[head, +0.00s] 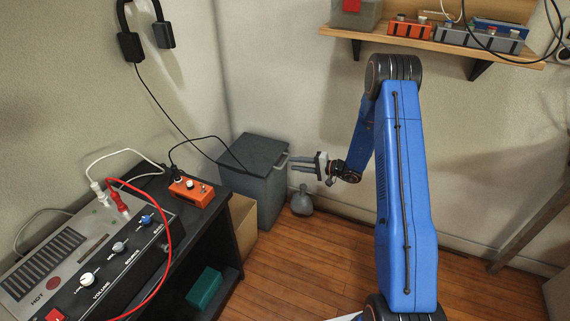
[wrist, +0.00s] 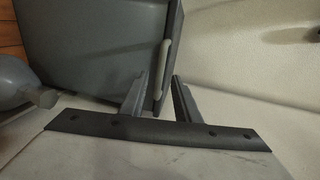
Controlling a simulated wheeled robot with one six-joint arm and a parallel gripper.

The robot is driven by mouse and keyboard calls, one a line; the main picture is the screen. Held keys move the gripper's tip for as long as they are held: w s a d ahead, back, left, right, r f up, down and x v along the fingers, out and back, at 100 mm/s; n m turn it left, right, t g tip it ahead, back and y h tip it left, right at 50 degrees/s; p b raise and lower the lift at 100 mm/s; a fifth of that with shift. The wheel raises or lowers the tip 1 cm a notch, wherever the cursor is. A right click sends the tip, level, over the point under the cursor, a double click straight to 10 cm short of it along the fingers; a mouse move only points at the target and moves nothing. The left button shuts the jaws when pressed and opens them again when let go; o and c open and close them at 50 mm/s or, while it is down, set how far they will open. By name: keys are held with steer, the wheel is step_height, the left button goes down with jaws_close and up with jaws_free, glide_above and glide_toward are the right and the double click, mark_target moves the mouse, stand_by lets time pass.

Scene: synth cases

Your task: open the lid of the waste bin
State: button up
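The waste bin (head: 262,198) is a grey box in the corner, with a dark grey flat lid (head: 255,150) that lies shut on top. A pale handle (head: 283,163) sits at the lid's right edge; it also shows in the wrist view (wrist: 167,57). My gripper (head: 291,163) is at the right side of the bin, its fingers pointing left at the handle. In the wrist view my gripper (wrist: 160,75) is open, and the lid's edge and handle appear between or just beyond the fingertips. I cannot tell whether they touch.
A grey rounded bottle (head: 302,202) stands on the floor right of the bin. A cardboard box (head: 242,222) and a dark bench with electronic gear (head: 95,250) are at the left. A cable (head: 190,130) hangs over the lid. A wall shelf (head: 425,42) is above right.

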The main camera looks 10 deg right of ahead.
mark_target(285, 163)
steer(key=shift+x, duration=3.1)
steer(key=shift+s, duration=0.1)
jaws_close()
